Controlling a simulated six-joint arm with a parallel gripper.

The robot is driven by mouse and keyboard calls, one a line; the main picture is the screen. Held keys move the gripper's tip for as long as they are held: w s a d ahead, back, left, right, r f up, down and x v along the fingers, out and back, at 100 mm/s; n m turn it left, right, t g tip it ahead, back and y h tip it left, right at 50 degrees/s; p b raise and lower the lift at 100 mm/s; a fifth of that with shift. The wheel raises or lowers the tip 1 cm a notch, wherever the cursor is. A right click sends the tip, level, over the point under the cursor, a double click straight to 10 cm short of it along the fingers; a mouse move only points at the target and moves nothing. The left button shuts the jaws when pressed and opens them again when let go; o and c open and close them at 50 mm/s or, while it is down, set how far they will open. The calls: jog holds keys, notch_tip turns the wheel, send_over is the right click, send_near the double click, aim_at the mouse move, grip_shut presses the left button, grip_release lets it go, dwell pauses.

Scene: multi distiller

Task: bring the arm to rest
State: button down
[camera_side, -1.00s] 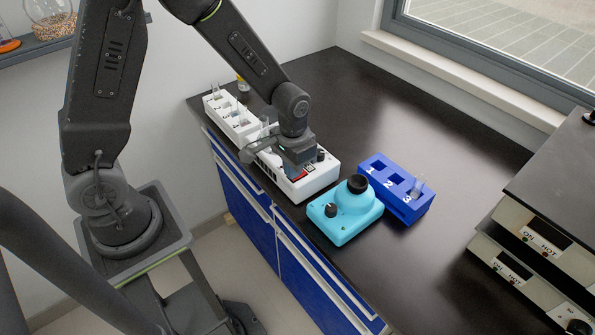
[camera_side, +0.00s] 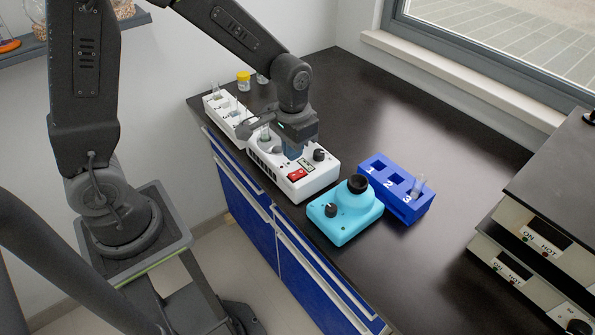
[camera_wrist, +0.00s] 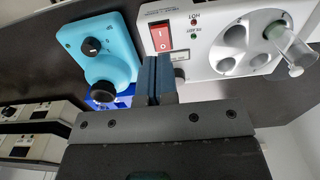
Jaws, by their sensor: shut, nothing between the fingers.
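My gripper (camera_side: 295,150) is above the white device with the red switch (camera_side: 318,180) in the side view. In the wrist view my gripper's fingers (camera_wrist: 155,75) are together with nothing between them. The white device (camera_wrist: 205,60) also shows there, with its red switch (camera_wrist: 163,36), round wells and a clear tube (camera_wrist: 291,52) standing in one well. Whether the fingers touch the device cannot be told.
A turquoise device (camera_side: 346,215) with a black top stands to the right. Beyond it is a blue rack (camera_side: 400,205) numbered 1 to 3, with a tube in slot 3. A white rack (camera_side: 224,115) and a yellow-lidded jar (camera_side: 243,82) are at the back left. Stacked hot plates (camera_side: 535,255) stand at right. The black bench's far middle is clear.

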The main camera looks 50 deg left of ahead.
jog(key=shift+r, duration=0.6)
jog(key=shift+s+r, duration=0.1)
jog(key=shift+r, duration=0.2)
jog(key=s+r+t, duration=0.5)
jog(key=s+r, duration=0.9)
jog(key=shift+s+a+r+t, duration=0.3)
jog(key=shift+r, duration=0.05)
